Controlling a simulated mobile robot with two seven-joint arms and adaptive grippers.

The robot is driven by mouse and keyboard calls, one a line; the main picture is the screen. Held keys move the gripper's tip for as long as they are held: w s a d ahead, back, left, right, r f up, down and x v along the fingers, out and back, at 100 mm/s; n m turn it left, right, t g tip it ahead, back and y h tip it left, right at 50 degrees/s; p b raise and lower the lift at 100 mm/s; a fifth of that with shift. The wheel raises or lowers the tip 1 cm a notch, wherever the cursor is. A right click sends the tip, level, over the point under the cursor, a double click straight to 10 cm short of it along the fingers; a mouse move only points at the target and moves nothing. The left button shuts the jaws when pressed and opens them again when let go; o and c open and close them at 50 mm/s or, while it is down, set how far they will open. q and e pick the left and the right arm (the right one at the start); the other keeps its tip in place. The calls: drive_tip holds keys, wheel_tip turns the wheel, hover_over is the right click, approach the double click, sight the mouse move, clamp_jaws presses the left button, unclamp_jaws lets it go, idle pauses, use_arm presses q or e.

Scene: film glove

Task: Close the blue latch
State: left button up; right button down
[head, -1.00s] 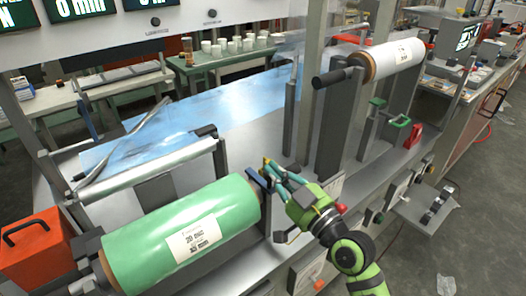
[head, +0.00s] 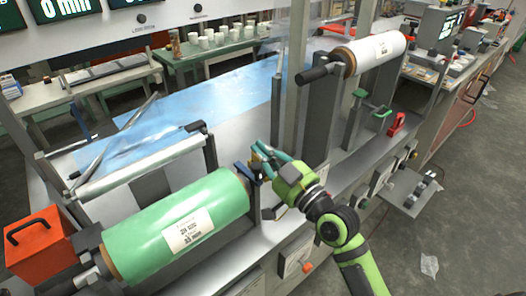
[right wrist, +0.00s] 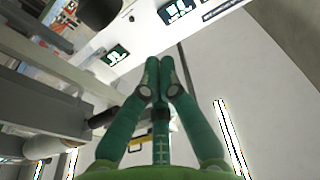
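The green film roll (head: 150,237) lies in its holder at the front left in the head view. A small dark blue latch (head: 242,171) is at the right end of this roll, partly hidden beside my fingers. I cannot tell whether it is open or shut. My right gripper (head: 260,152) is just above and to the right of the latch; I cannot tell whether they touch. In the right wrist view its green fingers (right wrist: 164,68) meet at the tips, with nothing clearly held between them. My left gripper is not in view.
A white roll (head: 375,54) on a dark post stands at the back right. Green clamps and a red block (head: 396,124) are near it. An orange box (head: 38,245) is at the front left. Blue film (head: 215,108) lies across the machine bed. Grey posts rise behind my gripper.

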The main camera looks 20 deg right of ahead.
drive_tip(key=f+b+v, duration=0.1)
drive_tip(key=b+v, duration=0.2)
drive_tip(key=v, duration=0.6)
drive_tip(key=shift+s+f, duration=0.2)
drive_tip(key=shift+s, duration=0.05)
